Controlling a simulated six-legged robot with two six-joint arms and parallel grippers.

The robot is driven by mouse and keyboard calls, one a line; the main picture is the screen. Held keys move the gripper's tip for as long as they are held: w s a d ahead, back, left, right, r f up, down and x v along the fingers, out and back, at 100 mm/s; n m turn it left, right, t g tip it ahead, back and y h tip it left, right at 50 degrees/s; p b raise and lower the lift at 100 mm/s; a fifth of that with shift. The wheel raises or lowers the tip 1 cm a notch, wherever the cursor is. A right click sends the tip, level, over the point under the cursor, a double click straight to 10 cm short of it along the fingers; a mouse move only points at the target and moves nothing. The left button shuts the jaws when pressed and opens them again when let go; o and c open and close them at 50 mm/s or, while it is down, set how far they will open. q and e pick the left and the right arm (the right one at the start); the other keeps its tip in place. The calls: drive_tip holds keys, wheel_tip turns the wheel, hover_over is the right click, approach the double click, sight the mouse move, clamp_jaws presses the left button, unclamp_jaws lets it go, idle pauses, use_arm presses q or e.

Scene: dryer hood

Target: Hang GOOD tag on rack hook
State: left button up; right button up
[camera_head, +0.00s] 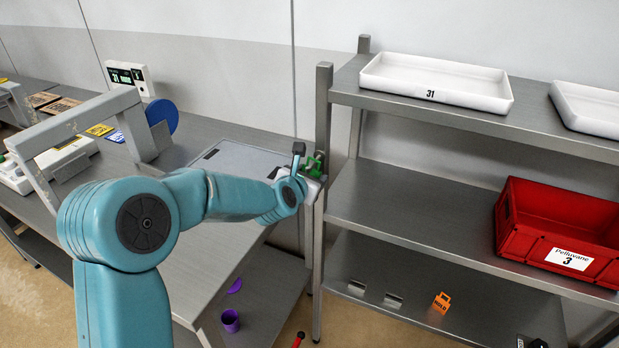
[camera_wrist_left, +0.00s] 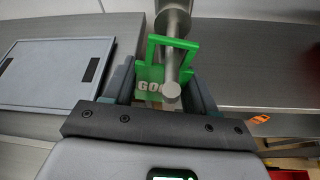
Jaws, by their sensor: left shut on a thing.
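The green GOOD tag (camera_head: 315,160) is beside the rack's front left post (camera_head: 323,120). It also shows in the left wrist view (camera_wrist_left: 150,72), upright between my fingers, its open loop at the top. My left gripper (camera_head: 307,172) is shut on the tag's lower part. In the left wrist view, the grey rack hook (camera_wrist_left: 178,60), a round rod with a wider end, crosses in front of the tag's loop and face. I cannot tell whether the rod passes through the loop. My right gripper is out of view.
An orange tag (camera_head: 441,302) stands on the lower shelf, near small metal holders (camera_head: 393,299). A red crate (camera_head: 560,230) is on the middle shelf; a white tray (camera_head: 435,82) is on top. A grey panel (camera_head: 235,160) lies on the bench at the left.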

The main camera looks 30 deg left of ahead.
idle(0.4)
use_arm(q)
drive_tip(key=o, duration=1.1)
drive_tip(key=shift+s, duration=0.15)
drive_tip(key=b+v, duration=0.1)
drive_tip(key=v, duration=1.5)
